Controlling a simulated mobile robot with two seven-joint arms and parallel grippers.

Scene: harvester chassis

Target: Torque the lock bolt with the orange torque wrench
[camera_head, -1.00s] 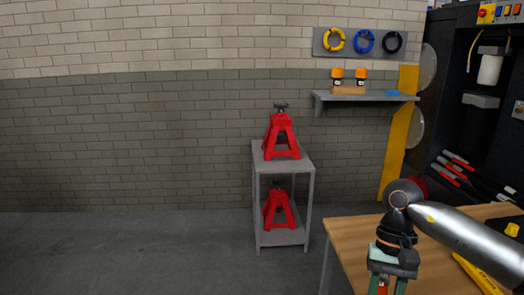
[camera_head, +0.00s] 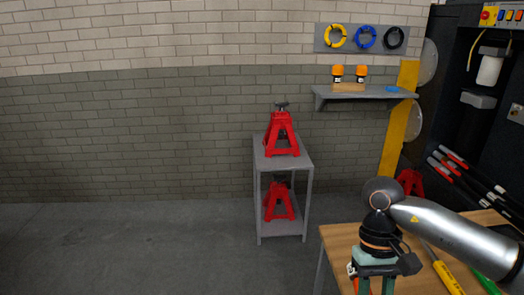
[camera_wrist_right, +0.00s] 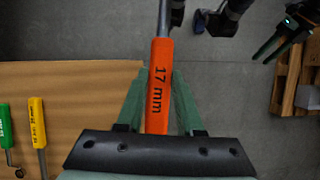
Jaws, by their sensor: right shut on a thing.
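The orange torque wrench (camera_wrist_right: 160,90), marked 17 mm, lies between the green fingers of my right gripper (camera_wrist_right: 159,76) in the right wrist view. The fingers are shut on its handle, and its grey shaft points away toward the top of that view. In the head view my right gripper (camera_head: 374,284) is over the left part of the wooden table, cut by the lower edge. What looks like my left gripper (camera_wrist_right: 270,50) shows at the upper right of the right wrist view, over the floor, too small to read its opening. The lock bolt is not in sight.
A yellow-handled wrench (camera_head: 447,278) and a green-handled one (camera_head: 487,284) lie on the wooden table (camera_head: 342,240). A grey stand (camera_head: 284,163) with red jack stands is behind the table. A wooden pallet (camera_wrist_right: 295,80) is at right in the wrist view. The floor at left is clear.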

